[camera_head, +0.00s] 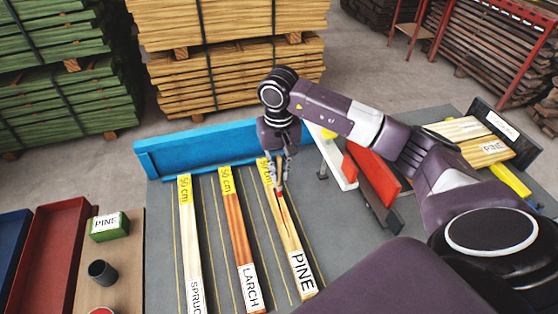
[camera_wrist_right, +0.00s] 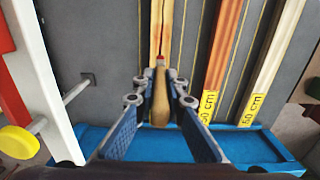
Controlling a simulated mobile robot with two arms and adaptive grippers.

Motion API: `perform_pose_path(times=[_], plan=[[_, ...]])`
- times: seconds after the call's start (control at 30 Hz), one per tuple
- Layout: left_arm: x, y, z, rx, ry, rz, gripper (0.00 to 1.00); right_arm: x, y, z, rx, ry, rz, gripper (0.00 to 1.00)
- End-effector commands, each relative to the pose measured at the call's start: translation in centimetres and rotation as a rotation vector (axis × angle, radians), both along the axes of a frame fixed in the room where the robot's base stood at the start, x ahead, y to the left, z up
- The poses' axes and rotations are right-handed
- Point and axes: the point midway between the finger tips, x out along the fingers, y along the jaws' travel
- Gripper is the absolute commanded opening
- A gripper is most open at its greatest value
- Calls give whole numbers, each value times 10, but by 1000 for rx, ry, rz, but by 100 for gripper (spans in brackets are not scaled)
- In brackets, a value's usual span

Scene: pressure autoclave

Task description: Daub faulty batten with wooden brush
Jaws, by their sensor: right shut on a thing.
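Three labelled battens lie side by side on the grey bench: spruce (camera_head: 189,235), larch (camera_head: 238,235) and pine (camera_head: 292,242). My right gripper (camera_head: 279,184) is above the far part of the pine batten, pointing down. In the right wrist view its fingers (camera_wrist_right: 160,100) are shut on the wooden brush (camera_wrist_right: 160,88), whose handle lies between them. The brush's red end points along the pine batten (camera_wrist_right: 161,25), which shows a dark lengthwise line. I cannot tell whether the brush touches the wood. My left gripper is out of view.
A blue stop rail (camera_head: 215,145) closes the bench's far edge. A white and red upright piece (camera_head: 345,165) stands right of the gripper. At left are a red tray (camera_head: 50,255), a green PINE block (camera_head: 108,227) and a dark cup (camera_head: 103,271).

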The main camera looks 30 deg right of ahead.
Motion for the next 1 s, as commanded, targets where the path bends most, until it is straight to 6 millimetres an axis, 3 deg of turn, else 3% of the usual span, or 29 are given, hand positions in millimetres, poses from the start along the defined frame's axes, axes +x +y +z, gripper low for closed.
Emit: perform_pose_path(times=[0.23,1.0], plan=[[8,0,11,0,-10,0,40,-3,2,20,0,-1,-7,0],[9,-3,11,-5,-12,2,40,-3,3,20,0,0,-9,0]])
